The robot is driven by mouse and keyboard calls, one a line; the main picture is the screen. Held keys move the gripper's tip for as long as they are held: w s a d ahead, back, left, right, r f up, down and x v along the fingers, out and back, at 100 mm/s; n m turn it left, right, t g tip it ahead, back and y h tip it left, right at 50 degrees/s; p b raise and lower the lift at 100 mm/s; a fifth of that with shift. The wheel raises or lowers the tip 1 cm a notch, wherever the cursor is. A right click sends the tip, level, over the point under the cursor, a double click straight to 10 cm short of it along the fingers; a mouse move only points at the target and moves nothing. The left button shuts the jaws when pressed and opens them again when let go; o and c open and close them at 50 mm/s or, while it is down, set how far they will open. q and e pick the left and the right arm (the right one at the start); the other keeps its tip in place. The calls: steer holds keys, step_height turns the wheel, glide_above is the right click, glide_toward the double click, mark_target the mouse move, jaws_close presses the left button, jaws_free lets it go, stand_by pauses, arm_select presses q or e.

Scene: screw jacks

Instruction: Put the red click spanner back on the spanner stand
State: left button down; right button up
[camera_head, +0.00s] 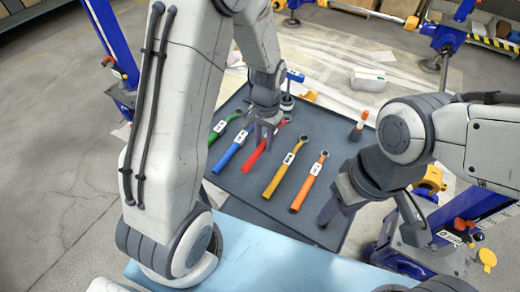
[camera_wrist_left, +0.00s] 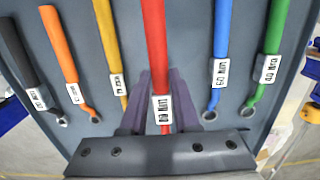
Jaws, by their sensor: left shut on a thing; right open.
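The red click spanner (camera_head: 255,158) is in my left gripper (camera_head: 266,130), which is shut on it near its white label (camera_wrist_left: 162,109). In the left wrist view the red shaft (camera_wrist_left: 154,40) runs between the two fingers, and its head end is hidden behind my gripper body. It lies between the blue spanner (camera_head: 231,152) and the yellow spanner (camera_head: 280,174), roughly in line with the row. I cannot tell whether it touches the dark grey surface (camera_head: 238,184) beneath, likely the spanner stand. My right gripper (camera_head: 335,205) is open and empty beside the orange spanner.
A green spanner (camera_head: 223,127) and an orange spanner (camera_head: 309,187) are in the same row. A dark spanner (camera_wrist_left: 22,60) shows at the left of the wrist view. An orange-topped object (camera_head: 359,125) stands at the surface's right. A light blue surface (camera_head: 270,258) is in front.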

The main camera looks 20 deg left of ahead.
arm_select(q)
steer(key=shift+s+a+f, duration=0.2)
steer(key=shift+a+f, duration=0.2)
steer(key=shift+a, duration=0.25)
steer(key=shift+f, duration=2.05)
steer(key=c, duration=0.6)
jaws_free()
steer(key=shift+c, duration=0.2)
